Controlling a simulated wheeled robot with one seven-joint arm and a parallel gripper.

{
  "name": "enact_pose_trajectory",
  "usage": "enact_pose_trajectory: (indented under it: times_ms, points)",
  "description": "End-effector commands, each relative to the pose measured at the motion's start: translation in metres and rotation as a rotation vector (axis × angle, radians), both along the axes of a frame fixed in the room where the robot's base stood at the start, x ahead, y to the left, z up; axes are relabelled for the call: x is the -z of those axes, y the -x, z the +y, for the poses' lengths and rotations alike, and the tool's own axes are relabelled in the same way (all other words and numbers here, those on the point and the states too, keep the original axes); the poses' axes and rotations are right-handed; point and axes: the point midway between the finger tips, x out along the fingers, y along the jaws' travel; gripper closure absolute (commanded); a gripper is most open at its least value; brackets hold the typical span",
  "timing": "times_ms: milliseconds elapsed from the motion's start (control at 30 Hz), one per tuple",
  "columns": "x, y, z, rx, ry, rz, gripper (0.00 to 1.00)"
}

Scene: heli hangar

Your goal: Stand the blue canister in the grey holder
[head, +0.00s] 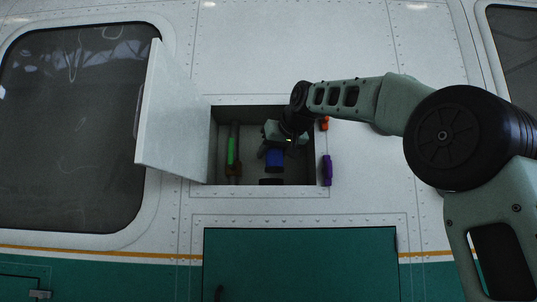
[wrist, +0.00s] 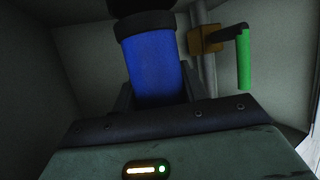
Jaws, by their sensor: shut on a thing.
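The blue canister (head: 275,161) hangs roughly upright inside an open wall compartment, its lower end down. My gripper (head: 274,150) is shut on it from above and behind. In the wrist view the canister (wrist: 152,68) sits between my two fingers (wrist: 158,90), with a dark band at its far end. A dark, low round piece (head: 271,182) on the compartment floor, apparently the holder, lies almost directly below the canister. A narrow gap seems to show between them. A black shape (wrist: 137,6) beyond the banded end is cut off by the wrist view's top edge.
A green handle (head: 232,150) on a brown fitting and pipe stands left of the canister; the handle (wrist: 243,60) also shows in the wrist view. The white door (head: 177,115) is open to the left. Purple (head: 327,170) and orange (head: 324,123) pieces sit at the compartment's right edge.

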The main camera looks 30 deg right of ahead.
Motion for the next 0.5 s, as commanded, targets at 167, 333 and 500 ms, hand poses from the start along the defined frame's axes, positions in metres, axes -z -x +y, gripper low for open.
enact_pose_trajectory:
  times_ms: [167, 333, 500]
  points:
    - [-0.002, -0.021, -0.002, 0.000, -0.001, -0.001, 0.87]
    - [0.008, -0.022, -0.003, 0.002, 0.001, 0.001, 0.87]
    - [0.025, -0.022, -0.003, 0.002, 0.001, 0.000, 0.87]
